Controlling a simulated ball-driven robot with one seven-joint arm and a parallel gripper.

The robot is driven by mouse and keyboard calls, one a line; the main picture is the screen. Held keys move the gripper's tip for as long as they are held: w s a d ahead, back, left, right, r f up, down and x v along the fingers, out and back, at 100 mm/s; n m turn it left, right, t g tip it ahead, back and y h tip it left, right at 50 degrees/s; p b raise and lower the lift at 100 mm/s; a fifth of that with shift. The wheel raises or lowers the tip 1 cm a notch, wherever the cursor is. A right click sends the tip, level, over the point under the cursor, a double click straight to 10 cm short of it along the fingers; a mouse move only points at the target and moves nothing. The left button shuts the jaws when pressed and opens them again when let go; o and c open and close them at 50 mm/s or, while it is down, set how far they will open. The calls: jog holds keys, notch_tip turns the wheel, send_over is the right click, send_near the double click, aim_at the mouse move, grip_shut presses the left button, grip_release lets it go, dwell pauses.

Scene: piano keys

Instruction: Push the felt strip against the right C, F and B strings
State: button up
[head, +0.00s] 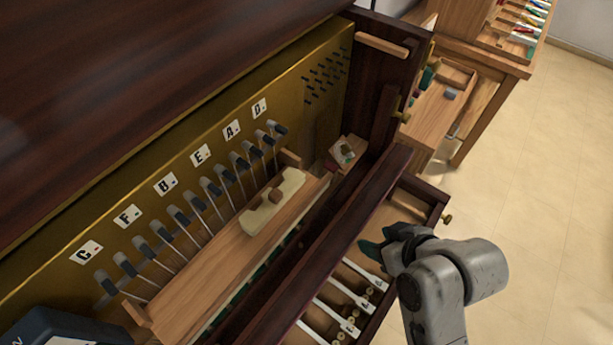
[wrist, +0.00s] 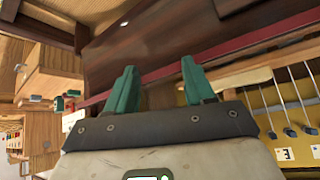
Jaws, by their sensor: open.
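The cream felt strip (head: 283,196) with a small wooden knob lies on the right part of a wooden rail (head: 205,270) in the head view. Behind it is a brass panel with label cards C (head: 86,252), F (head: 127,216), B (head: 166,184), E, A and D. Dark-headed pins and thin strings run from below the cards towards the rail. The felt lies nearer the A and D end than the C. My gripper (head: 378,240) is to the right of the felt and apart from it, above the open drawer. In the wrist view its teal fingers (wrist: 160,88) are spread and empty.
A dark red-brown bar (head: 345,225) runs between the rail and the drawer (head: 432,205), which holds white key-like pieces (head: 350,285). A small block (head: 347,150) sits at the rail's far end. A wooden bench (head: 480,60) stands at the back right. Floor at right is clear.

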aim_at(279, 196)
jog(key=w+a+r+n+y, duration=0.2)
jog(key=a+r, duration=0.1)
jog(key=a, duration=0.4)
jog(key=w+a+r+n+y, duration=0.2)
jog(key=w+a+r+n, duration=0.15)
jog(key=a, duration=0.35)
jog(key=shift+m+t+y, duration=0.25)
jog(key=shift+t+y, duration=0.05)
jog(key=b+x, duration=0.1)
jog(key=x, duration=0.1)
jog(key=b+x, duration=0.1)
jog(key=b, duration=0.1)
jog(key=b+x, duration=0.2)
jog(key=shift+s+a+f, duration=0.15)
jog(key=shift+a+f, duration=0.2)
jog(key=shift+f, duration=0.05)
jog(key=shift+b+x, duration=0.45)
jog(key=shift+x, duration=0.85)
jog(key=c, duration=0.7)
jog(key=shift+r+p, duration=0.4)
jog(key=shift+p, duration=0.15)
grip_shut()
jog(key=shift+r+p, duration=1.05)
jog(key=shift+r, duration=0.2)
